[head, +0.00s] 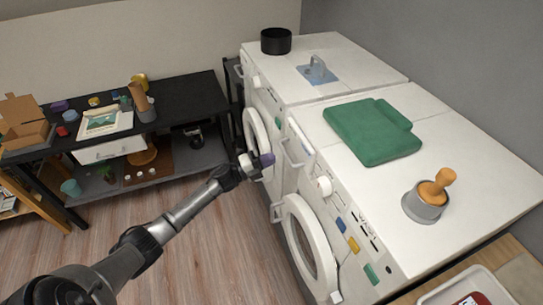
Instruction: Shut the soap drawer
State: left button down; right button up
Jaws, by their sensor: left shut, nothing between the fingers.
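The nearer white washing machine (456,228) has a soap drawer (301,143) at the far end of its control panel, with a pale loop handle (291,154). The drawer front seems to stand out a little from the panel, but I cannot tell how far. My left gripper (265,160) is shut and empty. In the picture it is just left of the drawer handle, in front of the machines; I cannot tell whether it touches anything. My right gripper is not in view.
A second machine (345,62) stands beyond, with a black pot (276,41) on top. A folded green cloth (372,132) and a grey pot with a wooden-handled tool (425,205) lie on the nearer machine. A round door (303,235) is below. A black shelf table (185,97) stands left; floor between is clear.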

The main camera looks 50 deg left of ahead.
pick_arm(q)
jog(key=v, duration=1.1)
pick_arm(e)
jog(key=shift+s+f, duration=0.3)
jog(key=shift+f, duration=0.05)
pick_arm(q)
jog(key=shift+s+a, duration=0.1)
